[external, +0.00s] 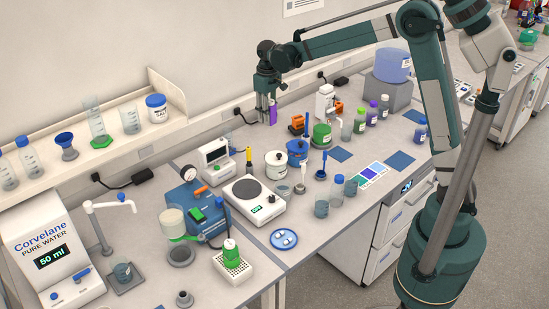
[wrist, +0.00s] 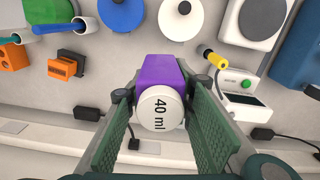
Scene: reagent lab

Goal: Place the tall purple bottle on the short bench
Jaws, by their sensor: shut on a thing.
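My gripper (external: 268,108) is high over the back of the lab bench, near the wall. Its two fingers are shut on a purple bottle (wrist: 162,72), which also shows small in the external view (external: 272,116). In the wrist view (wrist: 157,112) the bottle sits between the green finger pads, with its white cap marked 40 ml facing the camera. The bottle appears held clear of the bench. A bench surface (external: 135,290) runs across the front left and another (external: 300,235) toward the right; I cannot tell which is the short bench.
Below the gripper stand a white jar (external: 276,165), a blue pot (external: 297,152) and a green pot (external: 322,135). A balance (external: 255,200) and a blue device (external: 190,205) stand left. A wall shelf (external: 100,140) holds bottles. Blue mats (external: 341,155) lie on the right.

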